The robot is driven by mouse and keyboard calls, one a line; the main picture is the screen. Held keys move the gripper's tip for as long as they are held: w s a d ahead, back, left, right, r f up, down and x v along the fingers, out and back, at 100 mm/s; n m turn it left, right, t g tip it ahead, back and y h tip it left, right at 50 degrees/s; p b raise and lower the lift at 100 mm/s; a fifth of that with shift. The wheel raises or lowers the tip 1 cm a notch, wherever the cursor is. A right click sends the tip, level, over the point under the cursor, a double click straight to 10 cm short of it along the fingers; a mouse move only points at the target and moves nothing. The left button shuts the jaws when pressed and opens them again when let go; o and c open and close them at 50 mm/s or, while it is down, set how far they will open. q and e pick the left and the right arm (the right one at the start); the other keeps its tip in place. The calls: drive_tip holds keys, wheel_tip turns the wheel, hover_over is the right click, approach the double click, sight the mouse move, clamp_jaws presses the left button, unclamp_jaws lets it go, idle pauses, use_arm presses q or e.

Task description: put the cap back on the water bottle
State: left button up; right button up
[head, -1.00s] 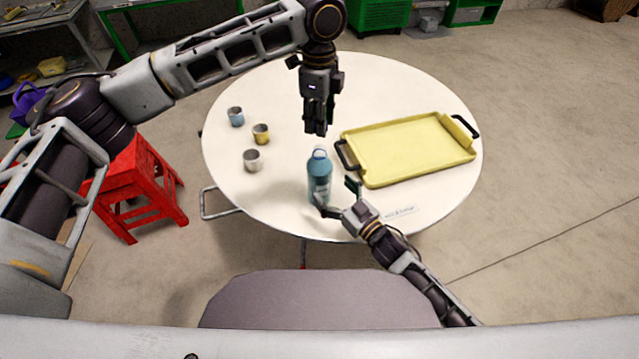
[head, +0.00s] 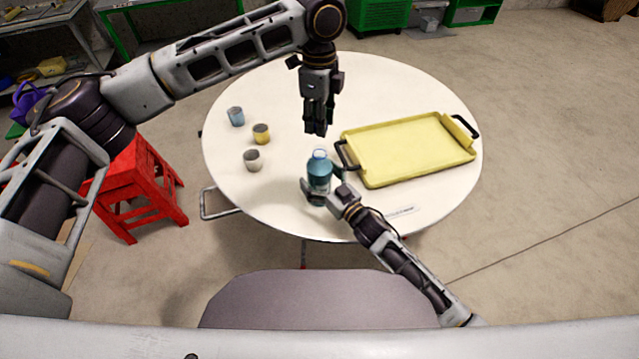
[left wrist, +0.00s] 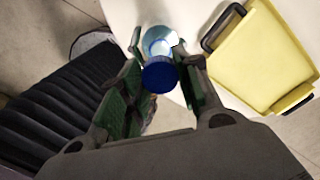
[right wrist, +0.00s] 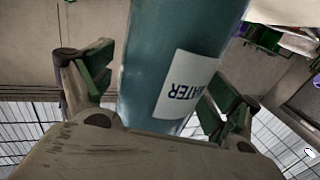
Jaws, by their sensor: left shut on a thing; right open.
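The teal water bottle (head: 319,172) stands upright near the front of the round table. Its open neck shows beyond the cap in the left wrist view (left wrist: 158,40). My left gripper (head: 316,130) points down above and just behind the bottle. It is shut on the blue cap (left wrist: 160,76), which the fingers hide in the head view. My right gripper (head: 325,190) is low at the bottle's front, with its open fingers on either side of the body. The right wrist view shows the bottle with its WATER label (right wrist: 185,88) between the spread fingers (right wrist: 160,95).
A yellow tray (head: 410,150) with dark handles lies right of the bottle. Blue (head: 236,116), yellow (head: 261,133) and grey (head: 252,160) cups stand at the left. A red stool (head: 140,185) is left of the table. A small label (head: 400,212) lies at the front edge.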

drive_tip(key=shift+c, duration=0.3)
drive_tip(key=c, duration=1.5)
use_arm(q)
drive_tip(key=shift+f, duration=2.5)
drive_tip(key=shift+f, duration=0.15)
drive_tip(key=shift+f, duration=0.75)
drive_tip(key=shift+f, duration=0.55)
use_arm(e)
clamp_jaws()
use_arm(q)
drive_tip(key=shift+m, duration=0.3)
